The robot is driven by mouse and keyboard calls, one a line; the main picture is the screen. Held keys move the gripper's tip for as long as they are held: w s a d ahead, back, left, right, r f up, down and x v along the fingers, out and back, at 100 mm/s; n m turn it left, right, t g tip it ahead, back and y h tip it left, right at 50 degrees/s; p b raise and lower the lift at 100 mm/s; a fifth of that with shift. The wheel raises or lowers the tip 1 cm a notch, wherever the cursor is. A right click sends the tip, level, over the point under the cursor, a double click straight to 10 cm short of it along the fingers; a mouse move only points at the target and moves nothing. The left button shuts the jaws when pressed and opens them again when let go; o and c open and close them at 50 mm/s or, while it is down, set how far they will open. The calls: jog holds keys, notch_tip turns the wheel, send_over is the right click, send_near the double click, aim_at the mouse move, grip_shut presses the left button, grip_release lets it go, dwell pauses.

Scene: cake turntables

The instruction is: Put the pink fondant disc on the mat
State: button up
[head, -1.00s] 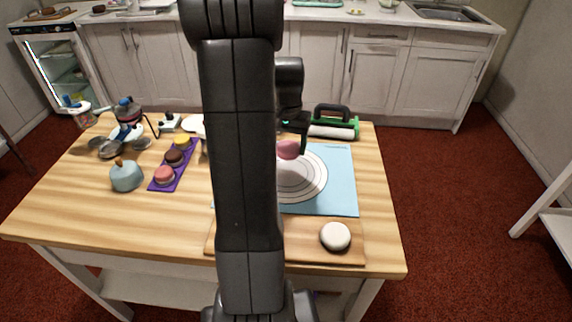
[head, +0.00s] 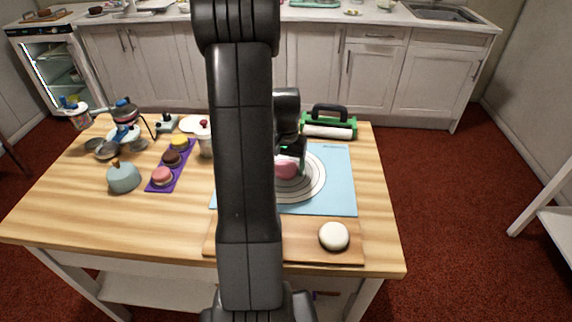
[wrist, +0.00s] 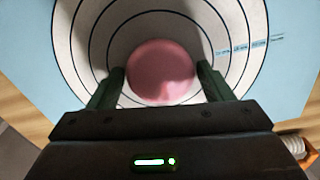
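The pink fondant disc (head: 285,170) is over the ringed middle of the mat, and it also shows in the wrist view (wrist: 162,72). The light blue mat (head: 335,190) has a white area with dark concentric circles; it fills the back of the wrist view (wrist: 285,60). My gripper (wrist: 161,68) has one finger on each side of the disc, both seeming to touch its edge. In the head view my gripper (head: 290,158) is partly hidden by my arm. I cannot tell whether the disc touches the mat.
A white round disc (head: 334,236) lies on the wooden board (head: 290,245) in front of the mat. A green-framed roller tool (head: 328,125) stands behind it. At left are a purple tray (head: 160,187) with coloured discs, a pale blue dome (head: 123,178) and a small stand mixer (head: 125,125).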

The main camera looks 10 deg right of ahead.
aim_at(286, 171)
jog(key=shift+o, duration=1.1)
notch_tip(286, 171, up, 12)
jog(key=shift+r+p, duration=0.2)
jog(key=shift+p, duration=0.2)
